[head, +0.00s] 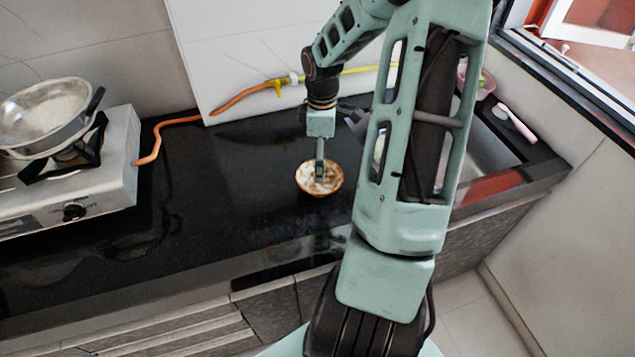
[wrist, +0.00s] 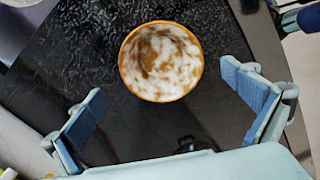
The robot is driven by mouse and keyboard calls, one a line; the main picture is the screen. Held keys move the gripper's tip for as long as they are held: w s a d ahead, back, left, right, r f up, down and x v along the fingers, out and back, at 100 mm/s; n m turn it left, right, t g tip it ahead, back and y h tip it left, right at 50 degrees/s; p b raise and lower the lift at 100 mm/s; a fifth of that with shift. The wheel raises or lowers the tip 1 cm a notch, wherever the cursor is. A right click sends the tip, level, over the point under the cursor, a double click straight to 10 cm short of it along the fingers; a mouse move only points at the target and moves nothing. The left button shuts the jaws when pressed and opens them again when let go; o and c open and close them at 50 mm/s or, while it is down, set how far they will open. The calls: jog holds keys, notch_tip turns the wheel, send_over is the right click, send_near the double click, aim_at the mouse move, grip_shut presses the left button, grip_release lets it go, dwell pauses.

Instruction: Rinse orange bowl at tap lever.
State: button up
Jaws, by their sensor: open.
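The orange bowl (head: 311,187) stands upright on the black counter in the head view, with brown and white smears inside. In the wrist view the bowl (wrist: 161,62) lies ahead of and between my spread fingers, touching neither. My gripper (head: 319,172) is above the bowl in the head view and hides part of it. In the wrist view my gripper (wrist: 168,105) is open and empty. A sink (head: 490,150) shows at the right, partly behind my arm. I cannot make out the tap lever.
A stove (head: 95,180) with a metal pan (head: 45,110) stands at the left. An orange hose (head: 160,140) runs from it along the wall. A pink-handled item (head: 516,122) lies by the sink. The black counter (head: 220,190) left of the bowl is clear.

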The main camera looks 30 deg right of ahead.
aim_at(319, 186)
notch_tip(319, 186, down, 3)
jog(key=shift+r, duration=0.2)
jog(key=shift+a+f, duration=0.2)
jog(key=shift+f, duration=2.65)
jog(key=c, duration=1.3)
jog(key=shift+o, duration=0.2)
jog(key=shift+w+r, duration=0.1)
jog(key=shift+r, duration=0.05)
jog(key=shift+r, duration=0.7)
jog(key=s+r, duration=0.1)
jog(key=r, duration=0.1)
jog(key=s+r, duration=0.3)
jog(key=r, duration=0.2)
jog(key=shift+s+d+r, duration=0.1)
jog(key=shift+s+d, duration=0.1)
jog(key=shift+s, duration=0.2)
jog(key=s+r+p, duration=0.1)
jog(key=s+r, duration=0.3)
jog(key=s, duration=0.5)
jog(key=shift+s, duration=0.15)
